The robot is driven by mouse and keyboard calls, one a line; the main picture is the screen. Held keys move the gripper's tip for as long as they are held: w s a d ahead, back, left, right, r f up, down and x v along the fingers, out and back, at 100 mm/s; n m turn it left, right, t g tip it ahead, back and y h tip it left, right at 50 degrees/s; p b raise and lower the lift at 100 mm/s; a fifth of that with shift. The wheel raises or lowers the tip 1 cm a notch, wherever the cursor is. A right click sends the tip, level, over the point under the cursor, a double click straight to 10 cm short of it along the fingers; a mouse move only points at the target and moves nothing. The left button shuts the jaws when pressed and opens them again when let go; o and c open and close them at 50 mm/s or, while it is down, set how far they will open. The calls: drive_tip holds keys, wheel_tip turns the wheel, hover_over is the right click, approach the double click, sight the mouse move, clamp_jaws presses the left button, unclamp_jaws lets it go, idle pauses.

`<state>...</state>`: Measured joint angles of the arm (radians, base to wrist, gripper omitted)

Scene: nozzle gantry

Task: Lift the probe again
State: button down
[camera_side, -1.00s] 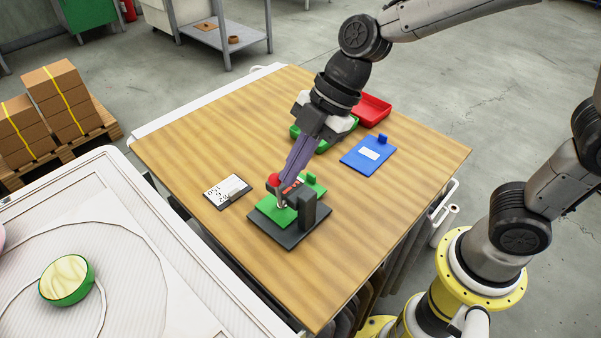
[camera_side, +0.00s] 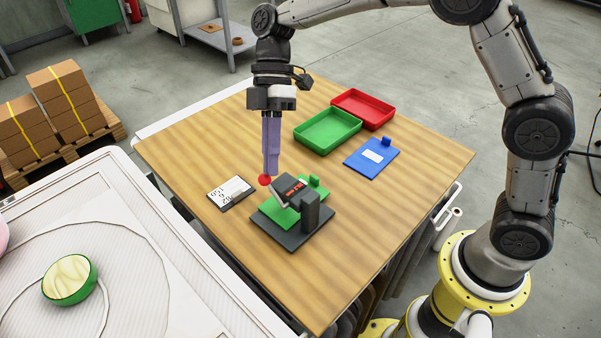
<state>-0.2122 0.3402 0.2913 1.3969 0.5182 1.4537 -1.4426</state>
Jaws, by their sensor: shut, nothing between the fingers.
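A small gantry fixture stands on the wooden table, with a dark base (camera_side: 257,238), a green plate (camera_side: 277,212) and a dark upright post (camera_side: 310,212). A dark tilted head with a small red display (camera_side: 293,188) sits above the green plate. A red ball knob (camera_side: 264,181) is at its upper left; I take this assembly for the probe, but its tip cannot be made out. My gripper (camera_side: 271,172) points straight down with its long purple fingers shut and empty. The fingertips are just above and right of the red knob; I cannot tell whether they touch it.
A white-and-black card (camera_side: 229,191) lies left of the fixture. A green tray (camera_side: 328,130), a red tray (camera_side: 363,109) and a blue plate with a label (camera_side: 371,159) are at the back right. The table front is clear.

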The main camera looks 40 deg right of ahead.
drive_tip(key=shift+s, duration=0.1)
drive_tip(key=shift+s+f, duration=0.25)
drive_tip(key=shift+s, duration=0.4)
drive_tip(key=shift+s+d+r, duration=0.1)
drive_tip(key=shift+s+r, duration=0.1)
drive_tip(key=shift+r, duration=0.2)
drive_tip(key=r, duration=0.1)
drive_tip(key=s, duration=0.1)
drive_tip(key=r, duration=0.1)
drive_tip(key=shift+s+d+r, duration=0.2)
drive_tip(key=shift+d+r, duration=0.1)
drive_tip(key=v, duration=1)
drive_tip(key=shift+w, duration=0.2)
drive_tip(key=shift+d+f, duration=0.1)
drive_tip(key=shift+d, duration=0.05)
